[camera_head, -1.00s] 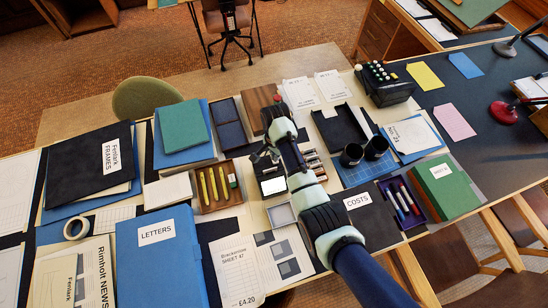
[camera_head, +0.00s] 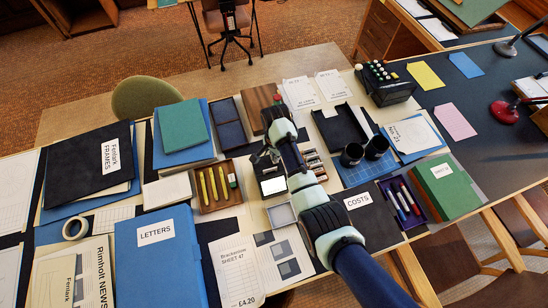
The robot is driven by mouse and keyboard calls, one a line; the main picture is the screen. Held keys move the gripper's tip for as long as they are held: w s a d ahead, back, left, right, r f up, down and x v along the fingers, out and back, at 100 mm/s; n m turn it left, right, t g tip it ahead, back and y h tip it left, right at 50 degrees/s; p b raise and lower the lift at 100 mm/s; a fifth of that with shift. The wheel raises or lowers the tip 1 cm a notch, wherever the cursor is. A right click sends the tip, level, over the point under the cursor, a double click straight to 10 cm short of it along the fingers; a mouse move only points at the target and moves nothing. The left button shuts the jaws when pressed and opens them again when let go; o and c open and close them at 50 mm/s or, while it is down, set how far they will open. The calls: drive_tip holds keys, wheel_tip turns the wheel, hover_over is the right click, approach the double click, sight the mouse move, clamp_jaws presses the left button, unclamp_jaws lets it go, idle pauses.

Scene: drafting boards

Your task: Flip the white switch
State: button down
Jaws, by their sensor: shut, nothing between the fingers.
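A small dark box with a bright white face (camera_head: 273,186) stands on the table near the centre; it may carry the white switch, but the switch's lever and position are too small to tell. My gripper (camera_head: 264,158) is directly above and behind this box in the picture, fingers shut and empty. I cannot tell whether the fingertips touch the box. My arm comes in from the lower right and covers part of the table just right of the box.
A wooden tray of yellow pens (camera_head: 216,186) lies close left of the box. Black cups (camera_head: 364,150) and a black tray (camera_head: 340,127) stand right of my arm. A blue LETTERS folder (camera_head: 160,255) lies at front left. The table is crowded.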

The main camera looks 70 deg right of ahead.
drive_tip(key=shift+f+b, duration=0.45)
drive_tip(key=shift+f, duration=0.35)
wheel_tip(320, 180, up, 7)
drive_tip(key=p, duration=0.7)
drive_tip(key=shift+r+p, duration=0.15)
drive_tip(key=shift+p, duration=0.15)
idle(0.5)
